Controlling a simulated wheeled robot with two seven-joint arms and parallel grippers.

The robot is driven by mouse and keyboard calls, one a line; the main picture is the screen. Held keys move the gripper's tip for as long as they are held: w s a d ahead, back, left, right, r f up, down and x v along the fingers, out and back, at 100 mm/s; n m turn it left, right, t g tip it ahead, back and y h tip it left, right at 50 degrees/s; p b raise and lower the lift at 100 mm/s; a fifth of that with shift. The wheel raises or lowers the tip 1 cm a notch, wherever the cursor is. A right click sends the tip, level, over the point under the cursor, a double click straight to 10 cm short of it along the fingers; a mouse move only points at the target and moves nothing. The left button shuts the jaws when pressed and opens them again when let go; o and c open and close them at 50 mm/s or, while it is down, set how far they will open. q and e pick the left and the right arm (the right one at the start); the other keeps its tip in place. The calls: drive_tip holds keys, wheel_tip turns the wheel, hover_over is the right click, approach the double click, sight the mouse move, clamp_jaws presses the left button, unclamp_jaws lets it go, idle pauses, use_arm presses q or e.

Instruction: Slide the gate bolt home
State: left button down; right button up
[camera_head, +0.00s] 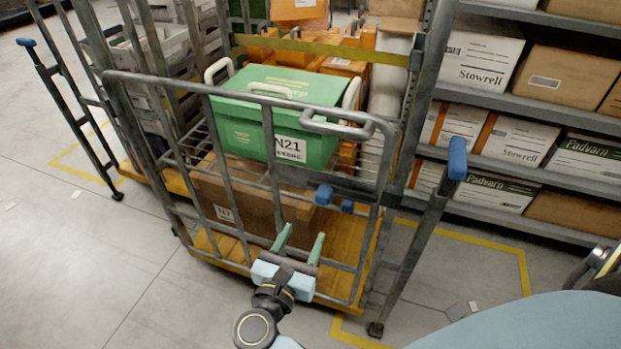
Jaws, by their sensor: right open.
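A grey tubular gate (223,92) stands across the front of a roll cage cart. A small blue knob (324,194), seemingly the bolt's handle, sits at the gate's right part, with a second blue piece (347,206) just right of it. The bolt's rod and socket are too small to make out. My right gripper (302,236) has a light blue body and green fingers. It is open and empty, in front of the gate's lower part, below the blue knob and apart from it in the picture. My left gripper is not in view.
The cart holds a green tote (240,117) above a cardboard box (240,198), over a yellow deck (215,246). A blue-capped post (457,158) stands right of the gate. Shelves with boxes (482,58) line the right.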

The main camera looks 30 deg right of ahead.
sight(321, 201)
drive_tip(key=x, duration=0.5)
drive_tip(key=shift+s+d+r+p, duration=0.1)
drive_tip(key=shift+d+r+p, duration=0.1)
drive_tip(key=shift+d+p, duration=0.1)
drive_tip(key=x, duration=0.7)
drive_tip(key=shift+f, duration=0.1)
drive_tip(key=shift+w+d, duration=0.2)
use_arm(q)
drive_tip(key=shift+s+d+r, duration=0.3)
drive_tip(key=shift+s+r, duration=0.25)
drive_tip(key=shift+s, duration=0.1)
use_arm(e)
drive_tip(key=shift+c, duration=0.2)
